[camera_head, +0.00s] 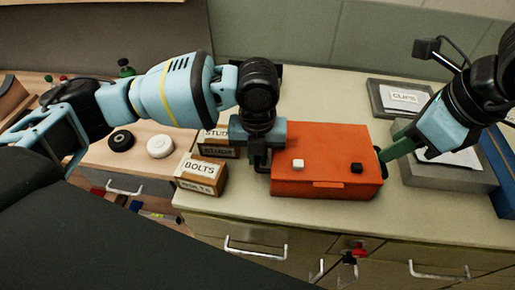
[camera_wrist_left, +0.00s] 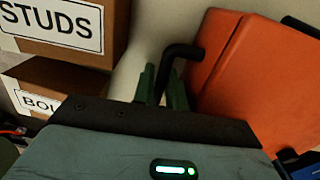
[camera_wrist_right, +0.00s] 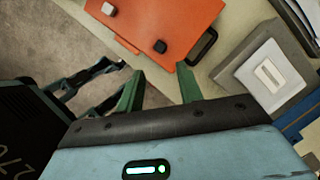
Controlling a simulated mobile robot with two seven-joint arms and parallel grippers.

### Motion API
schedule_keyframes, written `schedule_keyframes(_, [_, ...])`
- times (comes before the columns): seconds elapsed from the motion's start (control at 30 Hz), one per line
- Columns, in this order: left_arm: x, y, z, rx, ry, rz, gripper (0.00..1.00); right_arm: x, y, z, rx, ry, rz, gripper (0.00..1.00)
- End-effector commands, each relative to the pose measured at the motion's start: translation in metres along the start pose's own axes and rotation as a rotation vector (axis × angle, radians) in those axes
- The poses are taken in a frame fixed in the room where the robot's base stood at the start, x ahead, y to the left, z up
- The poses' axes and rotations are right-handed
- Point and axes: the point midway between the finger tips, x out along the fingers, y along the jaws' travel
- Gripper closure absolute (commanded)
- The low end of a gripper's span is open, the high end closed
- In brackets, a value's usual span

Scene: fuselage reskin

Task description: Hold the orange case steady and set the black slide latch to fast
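The orange case (camera_head: 325,145) lies on the counter, with a white slide latch (camera_head: 298,165) and a black slide latch (camera_head: 357,167) on its top. A black handle (camera_wrist_left: 185,52) sticks out of its left side. My left gripper (camera_wrist_left: 162,88) has its green fingers close together around this handle, one on each side of it. My right gripper (camera_wrist_right: 158,88) is open with nothing between its fingers. It is beside the right end of the case, near the black handle there (camera_wrist_right: 203,46). The black latch also shows in the right wrist view (camera_wrist_right: 160,46), beyond the fingertips.
Cardboard boxes labelled BOLTS (camera_head: 202,173) and STUDS (camera_head: 215,150) stand left of the case. A grey block (camera_head: 450,178) and a tray labelled CLIPS (camera_head: 400,98) are at the right. A black disc (camera_head: 121,140) and a white disc (camera_head: 160,147) lie farther left.

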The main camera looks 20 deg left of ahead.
Motion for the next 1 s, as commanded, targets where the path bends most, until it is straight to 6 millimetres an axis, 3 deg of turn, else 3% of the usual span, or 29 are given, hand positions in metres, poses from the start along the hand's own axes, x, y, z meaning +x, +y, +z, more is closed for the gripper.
schedule_keyframes(0.17, [0.0000, 0.0001, 0.0001, 0.000, 0.000, 0.000, 0.86, -0.0001, 0.0000, 0.0000, 0.000, 0.000, 0.000, 0.64])
schedule_keyframes(0.27, [-0.0002, 0.0001, 0.0000, 0.000, 0.000, 0.000, 0.99, -0.0001, 0.0000, 0.0000, 0.000, 0.000, 0.000, 0.64])
schedule_keyframes(0.47, [-0.0004, 0.0001, 0.0000, 0.000, 0.000, 0.000, 1.00, -0.0001, 0.0000, 0.0000, 0.000, 0.000, 0.000, 0.64])
schedule_keyframes(0.73, [-0.0006, 0.0001, 0.0000, 0.000, 0.000, 0.000, 1.00, -0.0001, 0.0000, 0.0001, 0.004, 0.000, 0.000, 0.99])
schedule_keyframes(1.0, [-0.0008, 0.0000, 0.0001, 0.000, 0.000, 0.000, 1.00, 0.0013, 0.0006, 0.0058, 0.213, 0.009, 0.018, 1.00])
